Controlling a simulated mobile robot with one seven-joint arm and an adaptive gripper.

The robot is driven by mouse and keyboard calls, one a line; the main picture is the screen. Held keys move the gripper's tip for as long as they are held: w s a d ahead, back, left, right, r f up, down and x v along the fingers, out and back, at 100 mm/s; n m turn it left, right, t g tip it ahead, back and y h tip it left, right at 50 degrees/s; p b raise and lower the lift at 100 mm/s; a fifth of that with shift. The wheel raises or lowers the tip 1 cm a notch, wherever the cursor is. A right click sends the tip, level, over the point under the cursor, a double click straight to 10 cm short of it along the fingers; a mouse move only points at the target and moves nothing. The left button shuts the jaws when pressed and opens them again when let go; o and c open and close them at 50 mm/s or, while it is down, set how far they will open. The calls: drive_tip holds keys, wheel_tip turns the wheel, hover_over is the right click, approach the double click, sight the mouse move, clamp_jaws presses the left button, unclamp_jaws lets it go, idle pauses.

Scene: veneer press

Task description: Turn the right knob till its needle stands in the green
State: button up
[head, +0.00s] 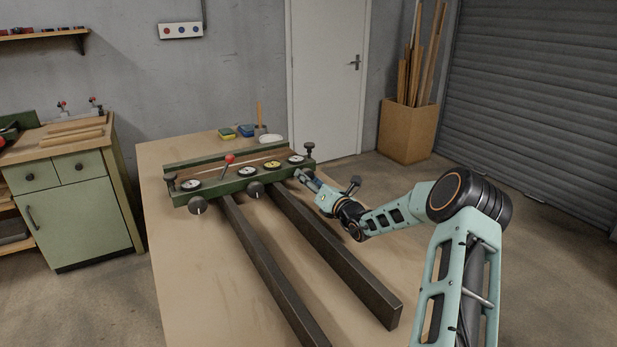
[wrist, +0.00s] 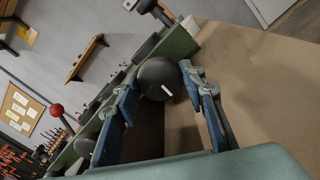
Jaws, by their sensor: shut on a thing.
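The veneer press (head: 232,184) lies on the bench with its green front rail towards me. The right knob (wrist: 158,76) is dark and round with a white mark, and shows between my fingers in the wrist view. My gripper (head: 302,176) is shut on it at the right end of the rail and mostly hides it in the head view. The rightmost dial (head: 296,159) sits above that knob; its needle and any green zone are too small to read. The middle knob (head: 255,190) and left knob (head: 197,207) are free.
Two dark bars (head: 345,263) run from the press towards me along the bench (head: 190,280). A red ball-topped lever (head: 230,159) stands on the press. Small green and blue items (head: 245,131) and a white dish (head: 271,138) lie behind. The bench's right side is bare.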

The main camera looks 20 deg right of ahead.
drive_tip(key=shift+f, duration=0.1)
idle(0.3)
drive_tip(key=o, duration=1.2)
drive_tip(key=shift+c, duration=0.2)
drive_tip(key=v, duration=1.2)
